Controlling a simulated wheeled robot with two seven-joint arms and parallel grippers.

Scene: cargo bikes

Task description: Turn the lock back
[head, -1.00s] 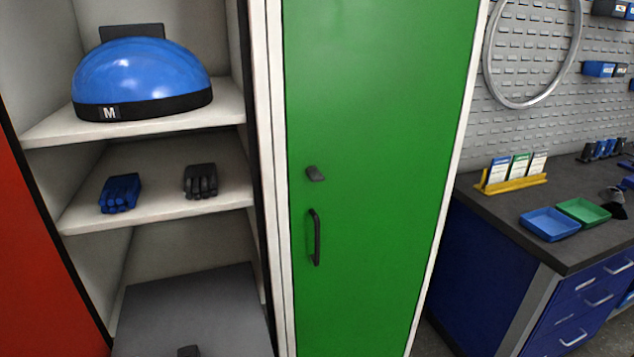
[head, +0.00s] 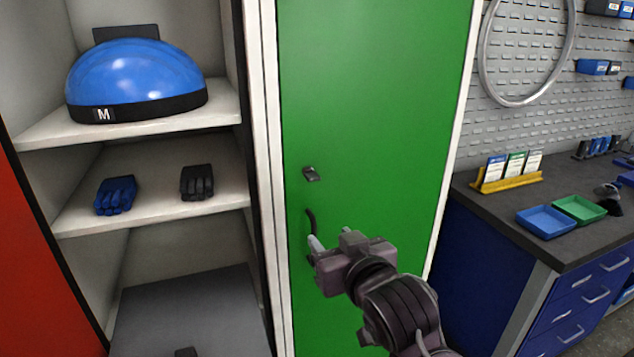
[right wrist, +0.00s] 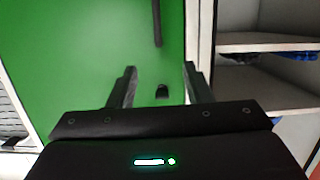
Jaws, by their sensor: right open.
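The lock (head: 311,173) is a small dark knob on the green locker door (head: 375,110), above the dark handle (head: 310,217). My right gripper (head: 314,251) is open and empty, in front of the door at handle height, below the lock in the head view. It hides the lower part of the handle. In the right wrist view the lock (right wrist: 162,91) shows between the two spread fingers (right wrist: 159,69), with the handle (right wrist: 158,22) above it. The fingers do not grip the lock. My left gripper is not in view.
Left of the door is an open locker with a blue helmet (head: 137,75), blue gloves (head: 115,195) and black gloves (head: 197,183). A red door (head: 40,270) stands at far left. A workbench (head: 500,205) with trays is at right.

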